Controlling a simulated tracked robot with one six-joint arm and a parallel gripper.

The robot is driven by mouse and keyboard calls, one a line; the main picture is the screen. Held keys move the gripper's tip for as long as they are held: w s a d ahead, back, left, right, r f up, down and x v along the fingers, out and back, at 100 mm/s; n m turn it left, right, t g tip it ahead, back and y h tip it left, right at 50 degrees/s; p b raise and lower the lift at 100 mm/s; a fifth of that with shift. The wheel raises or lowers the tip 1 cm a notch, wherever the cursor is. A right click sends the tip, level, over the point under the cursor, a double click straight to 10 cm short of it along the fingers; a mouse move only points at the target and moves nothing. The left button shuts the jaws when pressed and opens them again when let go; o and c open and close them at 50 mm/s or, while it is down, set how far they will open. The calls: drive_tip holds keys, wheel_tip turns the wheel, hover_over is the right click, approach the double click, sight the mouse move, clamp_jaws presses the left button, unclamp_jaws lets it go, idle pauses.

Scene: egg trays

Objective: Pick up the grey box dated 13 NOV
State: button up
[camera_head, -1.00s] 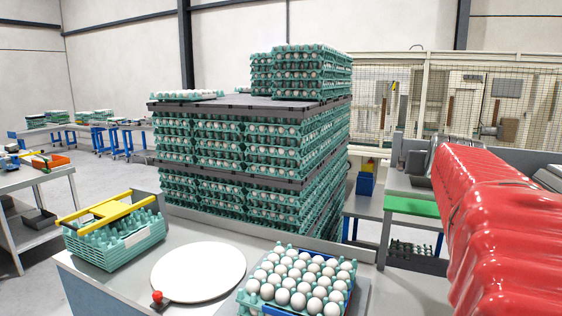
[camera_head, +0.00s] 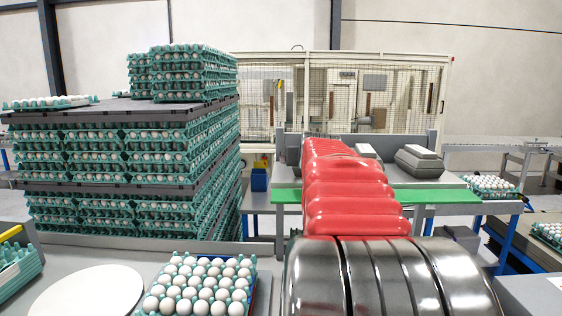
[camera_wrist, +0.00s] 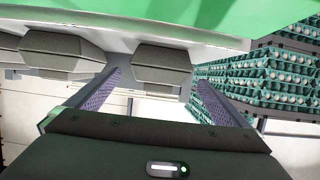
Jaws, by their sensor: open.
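Grey boxes with pale tops stand on the bench behind the green strip in the head view. One grey box (camera_head: 419,161) is clear on the right, and another (camera_head: 366,152) is partly hidden by my red-sleeved arm. The wrist view, which looks upside down, shows a grey box (camera_wrist: 161,65) between and beyond the fingertips and more grey boxes (camera_wrist: 60,52) to the left. No date is legible, so I cannot tell which is 13 NOV. My gripper (camera_wrist: 157,79) is open with nothing between its fingers; the head view hides it behind the arm.
A tall stack of green egg trays (camera_head: 120,160) stands left. A tray of eggs (camera_head: 205,285) and a white round plate (camera_head: 88,292) lie in front. The green strip (camera_head: 440,196) edges the bench. A mesh-fenced machine (camera_head: 270,95) stands behind.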

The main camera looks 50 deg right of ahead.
drive_tip(key=shift+x, duration=1.35)
drive_tip(key=shift+x, duration=2.6)
drive_tip(key=c, duration=1.4)
drive_tip(key=shift+r, duration=0.15)
drive_tip(key=shift+c, duration=0.4)
wheel_tip(320, 180, up, 10)
